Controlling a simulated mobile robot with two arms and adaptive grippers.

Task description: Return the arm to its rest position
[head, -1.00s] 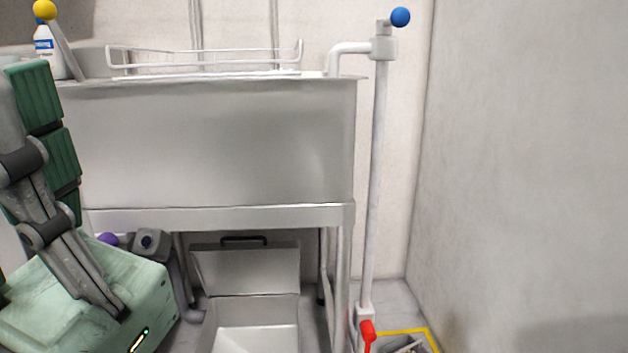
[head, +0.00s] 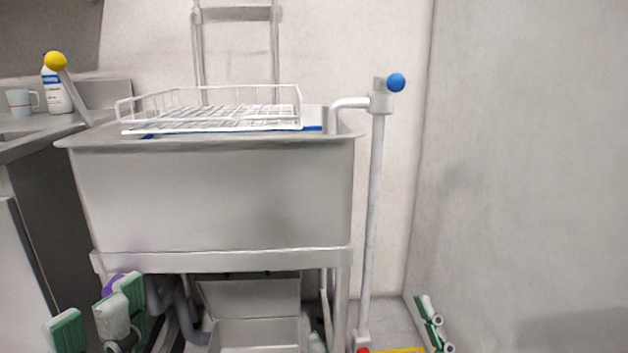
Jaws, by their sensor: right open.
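My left gripper (head: 97,322) is low at the left edge of the head view, its green and grey parts partly cut off by the bottom of the frame. Whether its jaws are apart is unclear. My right gripper (head: 432,322) shows small at the bottom right, beside the wall. Its green pads and grey joints show in part, and it is open with nothing seen in it. Both grippers are below and in front of the steel sink (head: 215,200), apart from each other.
A white wire rack (head: 210,107) lies on the sink. A pipe (head: 370,215) with a blue knob (head: 396,82) stands at its right. A bottle (head: 57,90) and a cup (head: 22,101) stand on the left counter. A steel bin (head: 250,300) is underneath. Clear wall is at right.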

